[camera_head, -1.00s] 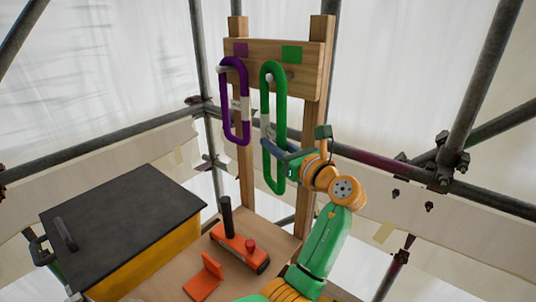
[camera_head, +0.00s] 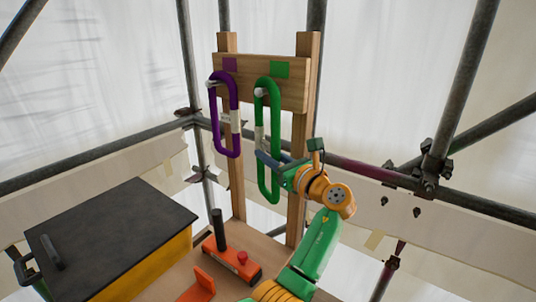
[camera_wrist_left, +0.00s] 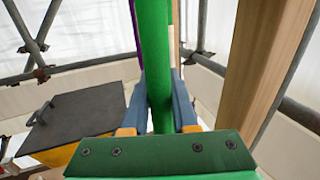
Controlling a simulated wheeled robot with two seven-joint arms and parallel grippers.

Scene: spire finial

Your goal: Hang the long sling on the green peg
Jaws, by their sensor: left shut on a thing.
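The long green sling (camera_head: 275,140) hangs upright in front of the wooden board (camera_head: 245,80), with its top just below the green square (camera_head: 280,69). A pale peg tip (camera_head: 260,92) shows inside its upper loop, so the sling appears to be around the peg. My left gripper (camera_head: 268,158) is shut on the sling around its middle. In the left wrist view the green strand (camera_wrist_left: 156,60) runs between the two blue fingers. A shorter purple sling (camera_head: 234,140) hangs on the other peg, under the purple square (camera_head: 230,64). My right gripper is not in view.
Two wooden posts (camera_head: 301,190) carry the board. A black-lidded box (camera_head: 110,235) stands at lower left, beside an orange tool (camera_head: 232,262) with a dark upright handle. Scaffold tubes (camera_head: 465,95) surround the place. Open air lies left of the purple sling.

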